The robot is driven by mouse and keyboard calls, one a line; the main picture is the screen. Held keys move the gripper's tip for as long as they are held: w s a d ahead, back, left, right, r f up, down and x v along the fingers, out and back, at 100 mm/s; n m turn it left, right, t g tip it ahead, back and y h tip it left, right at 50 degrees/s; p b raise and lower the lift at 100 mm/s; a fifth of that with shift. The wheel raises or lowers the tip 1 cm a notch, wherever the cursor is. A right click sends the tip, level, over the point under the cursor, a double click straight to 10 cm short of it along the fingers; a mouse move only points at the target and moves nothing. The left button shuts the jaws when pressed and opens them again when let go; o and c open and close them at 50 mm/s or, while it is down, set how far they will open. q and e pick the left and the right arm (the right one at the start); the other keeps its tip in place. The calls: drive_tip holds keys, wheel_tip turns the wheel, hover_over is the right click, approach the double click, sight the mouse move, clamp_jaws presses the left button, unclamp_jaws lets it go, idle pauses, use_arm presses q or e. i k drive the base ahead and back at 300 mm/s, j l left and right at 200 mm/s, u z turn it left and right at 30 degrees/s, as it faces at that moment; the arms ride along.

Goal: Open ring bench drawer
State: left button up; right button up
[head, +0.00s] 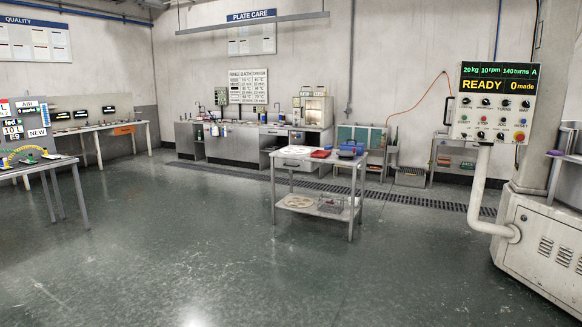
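I cannot tell for sure which furniture is the ring bench, and no open drawer shows. A long grey bench (232,149) with cabinet fronts stands against the back wall, under a sign (248,86) whose heading seems to read "RING BATH". Its fronts are too small to tell drawers from doors. A steel table (310,165) stands in the middle of the floor, with pale ring-like things (298,202) on its lower shelf. Neither of my grippers is in view.
The green-grey floor (200,250) is clear in front. A machine (545,245) with a control panel (493,103) reading "READY" stands at the right. A table (78,190) and a wall bench (95,128) are at the left. A floor grating (410,200) crosses behind the steel table.

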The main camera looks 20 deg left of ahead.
sight(299, 161)
drive_tip(key=i+j+u, duration=0.3)
drive_tip(key=i+u, duration=0.25)
drive_tip(key=i, duration=0.3)
drive_tip(key=i+j+u, duration=0.1)
drive_tip(key=i+u, duration=0.2)
drive_tip(key=i, duration=3.95)
